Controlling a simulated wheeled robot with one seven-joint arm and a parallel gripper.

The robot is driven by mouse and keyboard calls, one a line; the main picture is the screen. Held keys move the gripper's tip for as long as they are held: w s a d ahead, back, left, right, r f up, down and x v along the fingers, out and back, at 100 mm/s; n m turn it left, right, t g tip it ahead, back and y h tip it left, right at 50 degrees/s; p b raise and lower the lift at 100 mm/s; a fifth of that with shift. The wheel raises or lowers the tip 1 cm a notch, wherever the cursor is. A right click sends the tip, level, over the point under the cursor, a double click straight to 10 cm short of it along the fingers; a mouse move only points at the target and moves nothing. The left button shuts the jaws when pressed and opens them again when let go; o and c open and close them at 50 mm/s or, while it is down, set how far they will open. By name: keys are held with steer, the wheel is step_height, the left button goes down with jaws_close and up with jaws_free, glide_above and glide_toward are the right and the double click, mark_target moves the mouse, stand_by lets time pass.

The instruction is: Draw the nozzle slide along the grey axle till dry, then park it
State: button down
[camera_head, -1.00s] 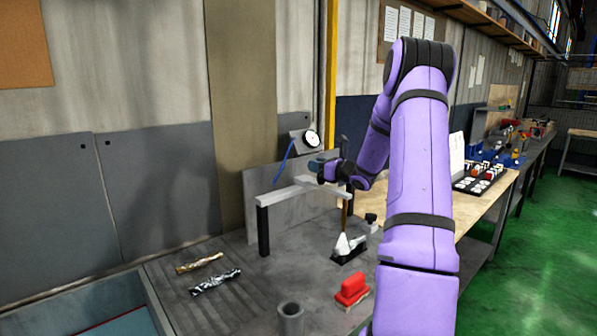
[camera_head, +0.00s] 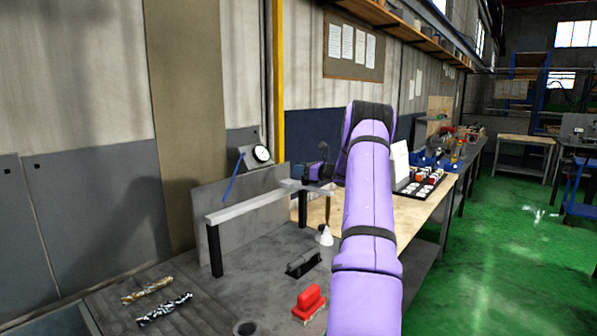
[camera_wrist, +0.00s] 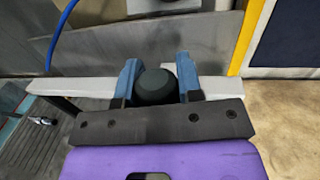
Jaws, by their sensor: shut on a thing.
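My gripper (camera_head: 317,172) is over the right part of a pale raised rail (camera_head: 250,205). In the wrist view its blue fingers (camera_wrist: 158,82) are shut on a dark round knob (camera_wrist: 156,87), seen from above the rail (camera_wrist: 75,88). A white cone-shaped nozzle (camera_head: 325,237) hangs below the rail near its right end. The grey axle (camera_head: 301,258) lies on a black holder (camera_head: 303,270) on the bench. The nozzle shows beyond the axle's right end, apart from it in the picture. I cannot tell whether the axle is wet.
A round gauge (camera_head: 262,154) with a blue hose (camera_head: 235,177) stands behind the rail. A red-handled block (camera_head: 308,302) and a grey cup (camera_head: 247,328) are at the front. Gold (camera_head: 147,290) and silver (camera_head: 165,309) twisted pieces lie at left.

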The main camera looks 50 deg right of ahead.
steer(key=c, duration=0.8)
jaws_free()
steer(key=shift+s, duration=0.1)
steer(key=s, duration=0.7)
steer(key=s+d, duration=0.1)
steer(key=s, duration=0.2)
steer(key=shift+s, duration=0.3)
